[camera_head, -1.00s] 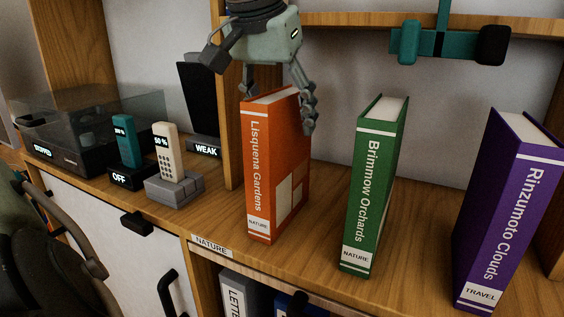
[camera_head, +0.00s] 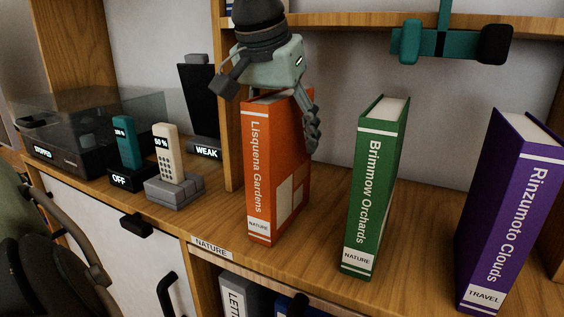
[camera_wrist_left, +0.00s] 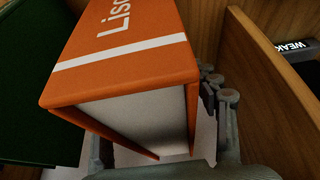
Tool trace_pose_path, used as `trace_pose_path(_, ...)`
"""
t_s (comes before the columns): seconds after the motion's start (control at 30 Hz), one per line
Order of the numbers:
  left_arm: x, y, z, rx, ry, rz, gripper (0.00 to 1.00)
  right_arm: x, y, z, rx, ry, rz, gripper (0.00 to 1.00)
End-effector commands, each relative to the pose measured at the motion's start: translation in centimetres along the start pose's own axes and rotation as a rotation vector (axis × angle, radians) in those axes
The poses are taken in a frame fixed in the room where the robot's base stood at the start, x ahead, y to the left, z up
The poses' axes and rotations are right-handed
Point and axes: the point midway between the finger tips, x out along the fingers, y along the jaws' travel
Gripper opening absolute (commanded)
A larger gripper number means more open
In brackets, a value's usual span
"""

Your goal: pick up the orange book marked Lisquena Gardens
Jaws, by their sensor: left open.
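The orange book (camera_head: 262,175) marked Lisquena Gardens stands upright on the wooden shelf, its spine facing me. My left gripper (camera_head: 280,118) is over its top, jaws open. One finger reaches down past the right side of the book; the other is mostly hidden in the head view. In the left wrist view, the orange book (camera_wrist_left: 135,65) fills the middle, with its pale page edges close to the palm. The fingers of the left gripper (camera_wrist_left: 165,135) show on either side of it. I cannot tell whether they touch the covers. My right gripper is not in view.
A green book (camera_head: 372,190) stands to the right with a gap, and a purple book (camera_head: 505,220) farther right. A wooden divider (camera_head: 232,130) is close on the left. Handsets on docks (camera_head: 174,188) stand beyond it. A teal object (camera_head: 440,42) is at upper right.

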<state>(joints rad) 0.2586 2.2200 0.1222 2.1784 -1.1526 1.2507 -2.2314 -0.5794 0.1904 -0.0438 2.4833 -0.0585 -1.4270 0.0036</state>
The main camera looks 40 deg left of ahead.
Motion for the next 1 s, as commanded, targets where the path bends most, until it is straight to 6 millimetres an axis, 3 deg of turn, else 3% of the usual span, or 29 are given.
trace_pose_path(0.27,0.02,0.0,0.02,0.0,0.0,-0.001,0.58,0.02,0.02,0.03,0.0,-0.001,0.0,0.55)
trace_pose_path(0.73,0.02,-0.01,0.02,0.0,0.0,-0.001,0.0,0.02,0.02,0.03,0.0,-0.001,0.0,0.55)
trace_pose_path(1.0,-0.1,0.01,-0.09,0.0,0.003,0.0,0.0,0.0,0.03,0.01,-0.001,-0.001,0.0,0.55)
